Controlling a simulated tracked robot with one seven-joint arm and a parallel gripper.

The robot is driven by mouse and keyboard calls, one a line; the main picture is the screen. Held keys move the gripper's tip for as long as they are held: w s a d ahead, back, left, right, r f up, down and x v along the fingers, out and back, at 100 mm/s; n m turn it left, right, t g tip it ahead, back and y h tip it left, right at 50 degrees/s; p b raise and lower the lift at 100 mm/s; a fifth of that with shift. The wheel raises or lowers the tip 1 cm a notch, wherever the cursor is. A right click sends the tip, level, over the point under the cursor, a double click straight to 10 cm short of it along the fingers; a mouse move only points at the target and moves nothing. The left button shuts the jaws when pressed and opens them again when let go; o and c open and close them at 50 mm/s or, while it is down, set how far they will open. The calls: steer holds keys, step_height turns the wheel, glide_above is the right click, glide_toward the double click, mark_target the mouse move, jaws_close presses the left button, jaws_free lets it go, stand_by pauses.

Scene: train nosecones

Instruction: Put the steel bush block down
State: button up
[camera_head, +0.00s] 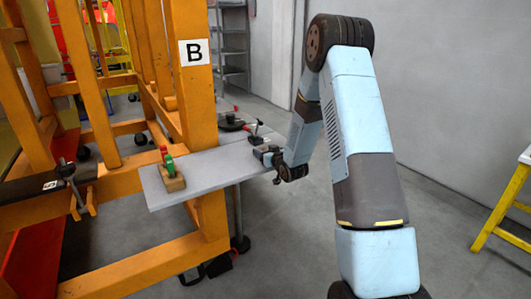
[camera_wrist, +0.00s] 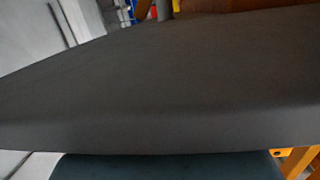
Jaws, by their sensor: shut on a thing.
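My gripper (camera_head: 267,154) is at the right edge of a grey shelf board (camera_head: 208,172), at about the board's height. It is small and dark there, and its fingers are hard to make out. In the wrist view a broad dark grey surface (camera_wrist: 165,85) fills most of the picture, very close to the camera. It looks like the steel bush block held in my gripper. Its edges run out of the picture and the fingers are hidden. I cannot tell whether the block touches the board.
A wooden block with red and green pegs (camera_head: 171,175) stands at the board's near left. Dark tools (camera_head: 232,122) lie at its far end. An orange frame post marked B (camera_head: 194,75) rises beside the board. A yellow stand (camera_head: 506,205) is at far right.

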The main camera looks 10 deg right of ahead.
steer(key=o, duration=1.4)
steer(key=shift+c, duration=0.2)
steer(key=shift+s, duration=0.1)
steer(key=v, duration=1.2)
steer(key=s+r+m+g+h, duration=0.1)
steer(key=s+r+g+h, duration=0.15)
steer(key=s+r, duration=0.4)
steer(key=s+r+g+h, duration=0.2)
steer(key=s+r+g, duration=0.15)
steer(key=r, duration=0.65)
steer(key=s+a+r+m+g, duration=0.1)
steer(key=s+r+g, duration=0.1)
steer(key=s, duration=1.1)
steer(key=s+a+r+g, duration=0.1)
steer(key=s+r, duration=0.4)
steer(key=s, duration=0.9)
steer(key=shift+a+r+m+g, duration=0.15)
steer(key=shift+a+m+g, duration=0.25)
steer(key=shift+g, duration=0.2)
steer(key=shift+s+y, duration=0.1)
steer(key=shift+y, duration=0.15)
